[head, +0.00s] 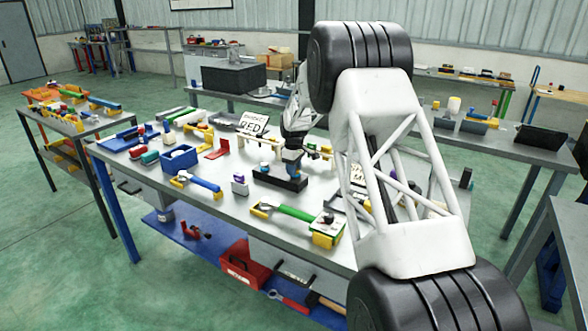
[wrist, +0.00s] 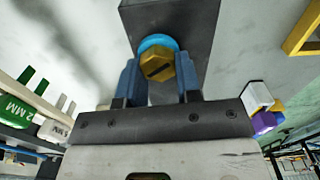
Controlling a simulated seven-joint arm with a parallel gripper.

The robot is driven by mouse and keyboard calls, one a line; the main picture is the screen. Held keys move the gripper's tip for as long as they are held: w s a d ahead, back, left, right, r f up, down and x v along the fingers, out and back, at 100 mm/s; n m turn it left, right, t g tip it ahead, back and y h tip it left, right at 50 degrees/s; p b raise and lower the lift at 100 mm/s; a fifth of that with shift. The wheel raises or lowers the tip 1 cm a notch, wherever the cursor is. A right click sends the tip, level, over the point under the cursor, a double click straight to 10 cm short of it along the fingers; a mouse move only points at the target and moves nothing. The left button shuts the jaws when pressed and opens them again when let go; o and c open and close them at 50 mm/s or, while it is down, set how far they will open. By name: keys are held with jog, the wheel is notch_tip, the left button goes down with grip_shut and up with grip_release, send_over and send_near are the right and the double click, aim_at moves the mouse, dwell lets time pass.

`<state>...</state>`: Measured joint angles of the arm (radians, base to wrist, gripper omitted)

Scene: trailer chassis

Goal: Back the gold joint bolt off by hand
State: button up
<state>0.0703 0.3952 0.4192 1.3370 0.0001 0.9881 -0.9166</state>
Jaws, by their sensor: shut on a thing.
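In the head view my gripper (head: 293,163) points down at the long dark block (head: 280,180) on the workbench. The bolt cannot be made out there, as my gripper covers that spot.
The workbench (head: 232,206) is crowded. A blue bin (head: 180,158) and a blue-handled tool (head: 200,181) lie left of the block. A green-handled tool (head: 297,213) lies in front, and a small purple-and-white block (head: 239,184) stands close by. My white arm hides the bench's right part.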

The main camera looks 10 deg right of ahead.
jog(key=shift+s+f+n, duration=0.15)
jog(key=shift+f+n, duration=0.15)
jog(key=shift+n, duration=0.5)
jog(key=shift+s+f+n, duration=0.1)
jog(key=shift+f+n, duration=0.15)
jog(key=shift+n, duration=0.55)
jog(key=o, duration=0.9)
jog(key=shift+w+r, duration=0.1)
jog(key=shift+r, duration=0.25)
jog(key=shift+r, duration=0.15)
notch_tip(320, 180, up, 7)
jog(key=shift+f, duration=0.15)
jog(key=shift+r, duration=0.4)
